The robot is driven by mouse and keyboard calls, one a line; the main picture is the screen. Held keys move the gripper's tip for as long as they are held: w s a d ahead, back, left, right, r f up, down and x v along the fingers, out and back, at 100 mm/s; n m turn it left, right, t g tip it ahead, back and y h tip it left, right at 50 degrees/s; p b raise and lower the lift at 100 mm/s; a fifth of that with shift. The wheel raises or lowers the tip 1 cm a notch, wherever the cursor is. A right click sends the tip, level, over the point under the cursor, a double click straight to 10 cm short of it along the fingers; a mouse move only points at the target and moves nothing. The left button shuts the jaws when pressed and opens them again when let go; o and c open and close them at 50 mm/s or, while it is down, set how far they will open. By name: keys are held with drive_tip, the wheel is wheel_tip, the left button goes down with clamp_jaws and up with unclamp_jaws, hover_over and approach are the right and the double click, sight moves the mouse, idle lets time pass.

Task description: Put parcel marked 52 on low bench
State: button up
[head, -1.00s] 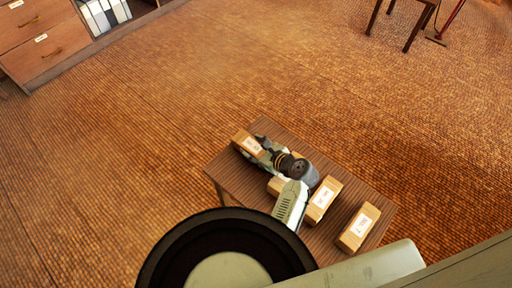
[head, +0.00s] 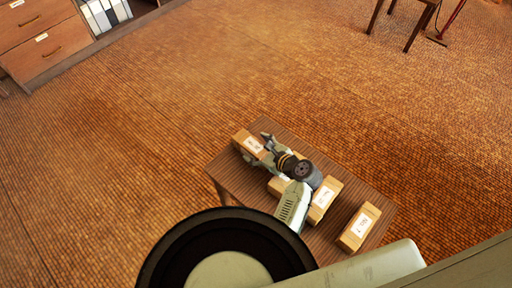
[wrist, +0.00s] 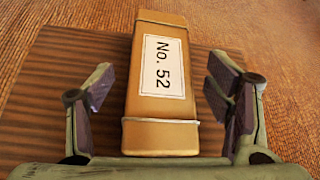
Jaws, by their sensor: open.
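The parcel marked 52 (wrist: 160,85) is a brown box with a white label reading "No. 52" in the wrist view. It lies on the striped wooden bench top (wrist: 55,95). In the head view the parcel (head: 246,140) is at the far left end of the bench (head: 335,238). My gripper (wrist: 165,95) is open, with one finger on each side of the parcel and a gap visible on both sides. In the head view my gripper (head: 268,148) is beside the parcel and partly covers it.
Other labelled parcels lie on the same bench: one (head: 324,199) near the middle, one (head: 359,227) at the right end, and one (head: 275,186) mostly hidden by my arm. A drawer cabinet (head: 38,40) stands top left, a wooden stool (head: 407,20) top right. The floor between is clear.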

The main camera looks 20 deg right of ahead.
drive_tip(key=v, duration=1)
drive_tip(key=shift+s+r+b, duration=0.2)
drive_tip(key=shift+s+b, duration=0.1)
drive_tip(key=shift+w, duration=0.1)
